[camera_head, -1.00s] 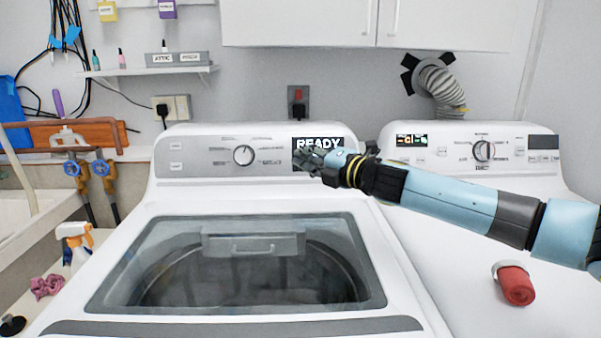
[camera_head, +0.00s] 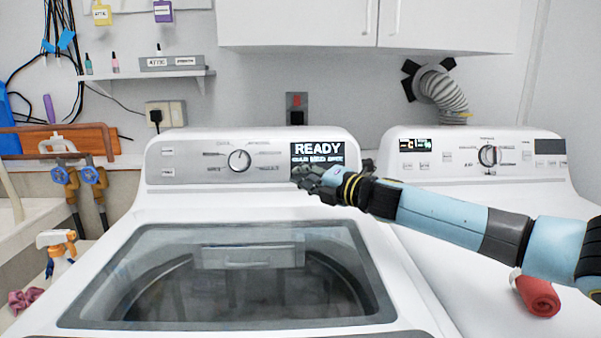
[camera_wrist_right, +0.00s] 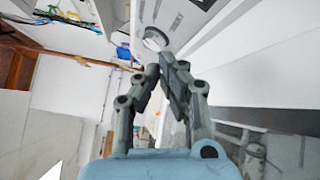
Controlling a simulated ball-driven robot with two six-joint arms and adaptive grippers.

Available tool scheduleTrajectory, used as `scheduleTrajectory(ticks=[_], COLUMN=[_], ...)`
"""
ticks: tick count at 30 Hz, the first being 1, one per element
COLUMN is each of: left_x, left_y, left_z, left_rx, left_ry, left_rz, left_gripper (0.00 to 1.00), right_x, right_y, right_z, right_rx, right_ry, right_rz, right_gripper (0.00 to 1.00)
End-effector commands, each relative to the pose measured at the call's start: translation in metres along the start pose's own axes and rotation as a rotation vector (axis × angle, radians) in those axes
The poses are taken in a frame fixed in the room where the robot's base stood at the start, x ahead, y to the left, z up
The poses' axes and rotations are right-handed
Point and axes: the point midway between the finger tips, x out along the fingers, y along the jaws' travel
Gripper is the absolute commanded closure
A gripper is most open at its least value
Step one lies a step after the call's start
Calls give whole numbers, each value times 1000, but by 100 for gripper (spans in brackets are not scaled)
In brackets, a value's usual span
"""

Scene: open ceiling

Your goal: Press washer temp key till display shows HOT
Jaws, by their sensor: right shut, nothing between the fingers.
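The white washer (camera_head: 131,232) fills the middle of the head view, with a grey control panel at its back. Its dark display (camera_head: 318,150) shows "READY" in large letters, with a smaller second line too blurred to read surely. Two small keys sit at the panel's left, an upper one (camera_head: 168,152) and a lower one (camera_head: 168,173); their labels are unreadable. My right gripper (camera_head: 300,178) is shut and empty, in front of the panel just below the display. In the right wrist view its fingertips (camera_wrist_right: 166,62) meet just below the round knob (camera_wrist_right: 155,40). My left gripper is out of view.
The washer's dial (camera_head: 239,160) is left of the display. A dryer (camera_head: 490,205) stands at the right, with a rolled red cloth (camera_head: 538,296) on top. A spray bottle (camera_head: 57,250) and pink cloth (camera_head: 22,300) lie left. Cabinets (camera_head: 290,24) hang above.

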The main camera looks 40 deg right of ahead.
Motion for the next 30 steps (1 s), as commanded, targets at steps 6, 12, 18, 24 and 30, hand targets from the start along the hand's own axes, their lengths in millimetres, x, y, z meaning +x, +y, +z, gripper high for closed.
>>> scheduleTrajectory(ticks=[6, 12, 18, 24, 30], left_x=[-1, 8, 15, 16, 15], left_y=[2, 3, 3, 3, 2], left_z=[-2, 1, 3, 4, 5], left_rx=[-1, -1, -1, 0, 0], left_ry=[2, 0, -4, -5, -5], left_rz=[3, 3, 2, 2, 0], left_gripper=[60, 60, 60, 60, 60], right_x=[22, 40, 51, 54, 54], right_y=[-16, -31, -38, -40, -39], right_z=[15, 28, 36, 38, 38], right_rx=[2, 2, 3, 2, 2], right_ry=[-2, -1, 1, 2, 2], right_rz=[0, -1, -1, -1, -1], right_gripper=[100, 100, 100, 100, 100])
